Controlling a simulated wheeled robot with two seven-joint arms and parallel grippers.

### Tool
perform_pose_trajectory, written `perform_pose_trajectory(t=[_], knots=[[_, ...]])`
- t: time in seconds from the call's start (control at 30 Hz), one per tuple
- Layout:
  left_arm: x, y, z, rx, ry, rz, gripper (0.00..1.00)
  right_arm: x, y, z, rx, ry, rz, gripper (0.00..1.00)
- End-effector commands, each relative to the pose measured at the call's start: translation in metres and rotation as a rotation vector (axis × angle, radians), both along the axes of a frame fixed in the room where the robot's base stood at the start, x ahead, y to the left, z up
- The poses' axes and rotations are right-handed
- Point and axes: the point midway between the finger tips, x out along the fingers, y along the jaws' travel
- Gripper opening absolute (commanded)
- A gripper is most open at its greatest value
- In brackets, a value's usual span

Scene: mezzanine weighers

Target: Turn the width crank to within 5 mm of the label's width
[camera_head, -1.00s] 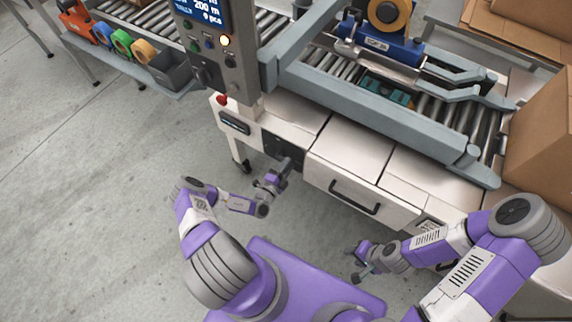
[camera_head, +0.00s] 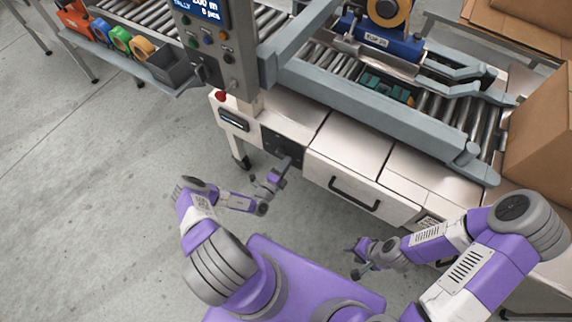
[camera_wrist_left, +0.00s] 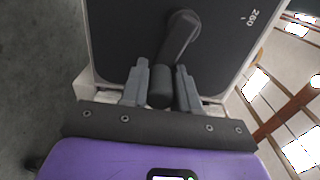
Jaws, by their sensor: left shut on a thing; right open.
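The width crank (camera_wrist_left: 180,38) is a dark arm with a round grip (camera_wrist_left: 160,88) on a black plate (camera_wrist_left: 115,30) in the left wrist view. In the head view the black plate (camera_head: 271,137) is on the white machine's front. My left gripper (camera_wrist_left: 160,85) has one finger each side of the grip and is shut on it. The left gripper also shows in the head view (camera_head: 284,164), in front of the plate. My right gripper (camera_head: 357,257) is open and empty, low in front of the machine. The label with the width cannot be made out.
A control panel (camera_head: 228,68) with a cut-off screen (camera_head: 207,10) stands above the crank. The drawer handle (camera_head: 353,193) is to the right of it. A roller conveyor with grey rails (camera_head: 390,112) runs above. Brown cartons (camera_head: 540,125) stand at right. The floor at left is clear.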

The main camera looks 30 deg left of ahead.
Motion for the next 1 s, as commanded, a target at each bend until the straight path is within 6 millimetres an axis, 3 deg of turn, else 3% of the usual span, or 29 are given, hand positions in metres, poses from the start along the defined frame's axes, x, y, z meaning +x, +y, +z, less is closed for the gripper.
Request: perform_pose_trajectory(t=[0.1, 0.13, 0.23, 0.57, 1.0], knots=[[-0.002, 0.001, -0.004, -0.002, 0.011, 0.001, 0.00, 0.000, 0.000, 0.000, 0.000, 0.000, 0.000, 0.43], [-0.002, 0.001, -0.004, -0.002, 0.011, 0.001, 0.35, 0.000, 0.000, 0.000, 0.000, 0.000, 0.000, 0.43], [-0.002, 0.001, -0.003, -0.002, 0.008, 0.001, 0.50, 0.000, 0.000, 0.000, 0.000, 0.000, 0.000, 0.43], [-0.003, 0.001, -0.001, -0.001, 0.003, 0.002, 0.51, 0.000, 0.000, 0.001, 0.000, 0.000, 0.000, 0.43], [-0.066, 0.007, 0.000, -0.002, 0.005, 0.004, 0.51, 0.000, 0.000, 0.015, 0.000, 0.000, 0.000, 0.43]])
